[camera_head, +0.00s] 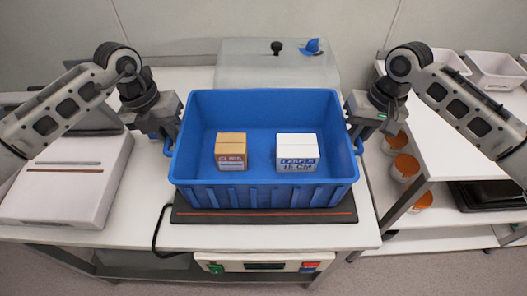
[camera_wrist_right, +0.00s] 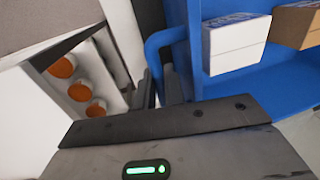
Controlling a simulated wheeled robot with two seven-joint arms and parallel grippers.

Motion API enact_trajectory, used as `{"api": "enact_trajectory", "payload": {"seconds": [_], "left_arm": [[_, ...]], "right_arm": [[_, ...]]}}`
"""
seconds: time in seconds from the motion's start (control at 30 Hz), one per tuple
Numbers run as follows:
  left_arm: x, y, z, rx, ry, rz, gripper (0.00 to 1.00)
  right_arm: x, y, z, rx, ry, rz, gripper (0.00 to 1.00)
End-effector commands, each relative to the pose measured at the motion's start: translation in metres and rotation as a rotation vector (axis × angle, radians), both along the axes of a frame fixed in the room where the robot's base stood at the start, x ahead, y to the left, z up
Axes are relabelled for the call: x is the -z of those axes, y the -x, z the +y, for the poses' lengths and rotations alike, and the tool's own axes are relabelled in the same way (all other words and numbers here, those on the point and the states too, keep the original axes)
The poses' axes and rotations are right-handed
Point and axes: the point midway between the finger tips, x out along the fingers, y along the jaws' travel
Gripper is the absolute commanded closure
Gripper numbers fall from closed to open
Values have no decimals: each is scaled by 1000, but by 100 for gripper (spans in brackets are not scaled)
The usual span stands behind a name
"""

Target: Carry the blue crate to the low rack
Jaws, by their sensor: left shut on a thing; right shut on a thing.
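The blue crate (camera_head: 265,196) sits level on a dark flat pad on the white table. Inside it are a brown box (camera_head: 231,150) and a white box (camera_head: 297,151) with a printed label. My left gripper (camera_head: 168,142) is shut on the crate's left handle. My right gripper (camera_head: 359,141) is shut on its right handle. In the right wrist view the blue handle (camera_wrist_right: 155,48) runs down between the fingers, beside the crate wall (camera_wrist_right: 285,80). A white rack (camera_head: 455,150) stands at the right; I cannot tell if it is the low rack.
White bins (camera_head: 492,70) stand on the rack's top, orange-topped pots (camera_head: 404,166) and black trays (camera_head: 485,195) below. A pale case (camera_head: 65,180) lies left of the crate. A translucent lidded box (camera_head: 255,72) is behind it. A control panel (camera_head: 262,265) is on the table's front.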

Motion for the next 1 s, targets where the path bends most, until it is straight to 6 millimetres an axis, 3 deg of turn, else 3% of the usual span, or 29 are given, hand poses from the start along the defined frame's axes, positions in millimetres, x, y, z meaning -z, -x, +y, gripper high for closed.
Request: {"api": "enact_trajectory", "payload": {"seconds": [0.33,0.73,1.0], "left_arm": [[-10,-1,0,-1,1,-3,100],[-49,-1,1,-1,0,-2,100],[-52,-1,1,-1,0,-2,100]], "right_arm": [[-10,-1,0,1,0,-3,100],[-49,-1,-1,2,0,-3,100],[-52,-1,-1,1,1,-2,100]]}}
